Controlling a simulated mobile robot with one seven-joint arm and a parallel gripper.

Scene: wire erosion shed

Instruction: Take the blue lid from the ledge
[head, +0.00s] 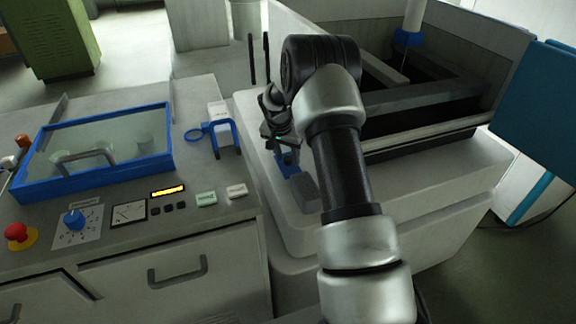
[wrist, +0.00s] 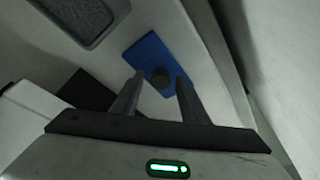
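The blue lid (wrist: 146,51) is a flat blue rectangle with a dark round knob (wrist: 160,76) on it, lying on the pale ledge (wrist: 165,15). In the head view the lid (head: 288,163) shows only in part, just below my gripper (head: 277,142), on the ledge (head: 262,183) of the machine. My gripper (wrist: 160,79) is open in the wrist view, with one finger on each side of the knob as seen from there. Both fingers look clear of the knob; I cannot tell how far above the lid they are.
A grey rounded block (head: 303,191) lies beside the lid on the ledge, also in the wrist view (wrist: 83,18). The machine's dark tank (head: 425,115) is to the right. On the left is a console with a blue-framed glass cover (head: 92,192) and a blue bracket (head: 237,132).

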